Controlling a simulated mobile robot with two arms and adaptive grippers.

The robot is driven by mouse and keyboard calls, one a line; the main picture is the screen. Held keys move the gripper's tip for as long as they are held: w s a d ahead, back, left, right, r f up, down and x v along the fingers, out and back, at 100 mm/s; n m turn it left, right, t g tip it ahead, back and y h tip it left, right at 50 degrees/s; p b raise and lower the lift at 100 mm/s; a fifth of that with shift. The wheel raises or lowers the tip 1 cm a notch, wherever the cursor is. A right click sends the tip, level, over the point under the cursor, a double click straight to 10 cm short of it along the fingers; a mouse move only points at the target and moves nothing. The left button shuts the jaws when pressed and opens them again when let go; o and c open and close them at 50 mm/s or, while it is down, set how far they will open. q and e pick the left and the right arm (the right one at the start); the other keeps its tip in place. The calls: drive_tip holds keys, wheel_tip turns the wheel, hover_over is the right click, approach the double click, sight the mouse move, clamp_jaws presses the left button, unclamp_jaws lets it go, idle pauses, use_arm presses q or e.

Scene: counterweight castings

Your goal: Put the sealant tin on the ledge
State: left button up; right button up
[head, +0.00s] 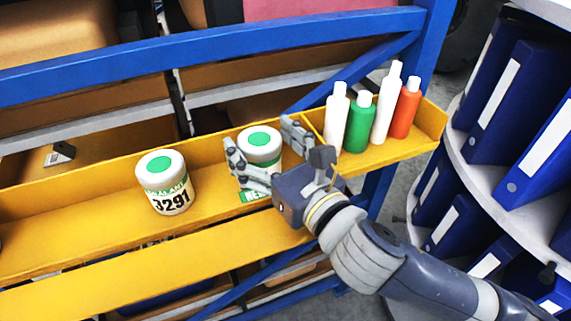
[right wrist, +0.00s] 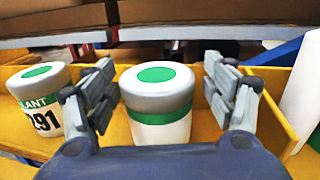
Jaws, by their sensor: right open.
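A sealant tin (head: 166,183), white with a grey lid, a green dot and the number 3291, stands upright on the yellow ledge (head: 95,209). A second tin (head: 260,146) of the same look stands to its right on the ledge; its label is mostly hidden by my gripper. My right gripper (head: 262,157) is open, with its fingers on either side of this second tin. In the right wrist view the second tin (right wrist: 157,105) sits between the open fingers, with gaps on both sides, and the 3291 tin (right wrist: 40,100) is to the left. My left gripper is not in view.
Several bottles, white, green (head: 358,124) and orange (head: 404,108), stand in a compartment at the ledge's right end, behind a divider. A blue rack beam (head: 200,54) runs above the ledge. Shelves of blue binders (head: 495,100) are at the right. The ledge left of the 3291 tin is mostly clear.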

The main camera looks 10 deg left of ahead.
sight(273, 156)
drive_tip(key=v, duration=0.2)
drive_tip(key=b+v, duration=0.1)
drive_tip(key=v, duration=0.2)
drive_tip(key=shift+s+d+f, duration=0.15)
drive_tip(key=shift+d+f, duration=0.1)
drive_tip(key=p+v, duration=0.2)
drive_tip(key=p, duration=0.1)
drive_tip(key=r+p+v, duration=0.1)
drive_tip(key=p+v, duration=0.1)
drive_tip(key=p, duration=0.2)
drive_tip(key=shift+p+v, duration=0.85)
drive_tip(key=shift+f, duration=0.25)
drive_tip(key=shift+s, duration=0.1)
